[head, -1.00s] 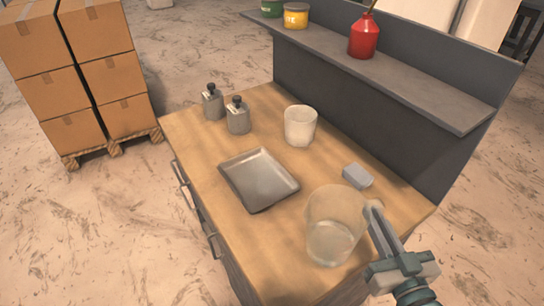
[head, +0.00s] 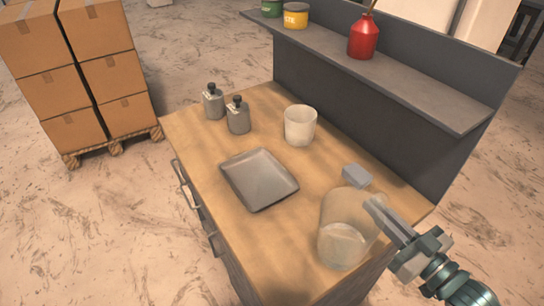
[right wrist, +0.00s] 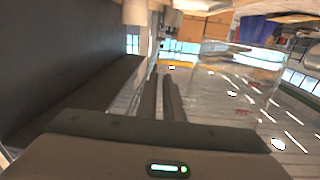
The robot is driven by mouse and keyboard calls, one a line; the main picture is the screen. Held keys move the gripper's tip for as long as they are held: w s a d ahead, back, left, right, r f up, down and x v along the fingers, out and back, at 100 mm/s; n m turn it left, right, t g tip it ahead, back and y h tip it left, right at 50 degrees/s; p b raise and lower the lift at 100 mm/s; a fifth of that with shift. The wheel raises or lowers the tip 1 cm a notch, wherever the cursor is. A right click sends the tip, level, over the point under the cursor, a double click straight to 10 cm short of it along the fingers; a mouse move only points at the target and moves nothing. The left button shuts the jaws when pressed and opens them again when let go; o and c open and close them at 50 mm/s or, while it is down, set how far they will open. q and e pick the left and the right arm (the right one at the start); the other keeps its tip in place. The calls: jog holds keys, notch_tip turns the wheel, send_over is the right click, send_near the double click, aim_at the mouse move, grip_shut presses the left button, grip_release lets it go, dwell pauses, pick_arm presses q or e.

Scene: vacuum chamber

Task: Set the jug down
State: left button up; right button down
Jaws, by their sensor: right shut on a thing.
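The jug (head: 338,222) is a clear, see-through vessel at the front right of the wooden worktop in the head view, with pale contents in its lower part. It looks slightly tilted; I cannot tell whether its base touches the worktop. My right gripper (head: 374,208) is shut on the jug at its right side. In the right wrist view the jug (right wrist: 225,85) shows to the right of the near-closed fingers (right wrist: 163,97); the exact grip point is unclear. My left gripper is not in view.
On the worktop (head: 290,230) are a grey tray (head: 240,190), a whitish cup (head: 300,127), a small grey block (head: 356,176) and two grey bottles (head: 213,103) (head: 238,117). A shelf (head: 420,82) with a red bottle (head: 363,38) runs behind. Bare wood lies between tray and jug.

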jog(key=shift+w, duration=0.15)
jog(key=shift+w+a+f, duration=0.1)
jog(key=shift+w+f, duration=0.1)
jog(key=shift+w, duration=0.1)
jog(key=w+a+f+p, duration=0.3)
jog(key=w+f, duration=0.3)
jog(key=w, duration=0.4)
jog(key=shift+w+a+f, duration=0.15)
jog(key=shift+f, duration=0.15)
jog(key=shift+f+p, duration=0.8)
jog(key=shift+f, duration=1.3)
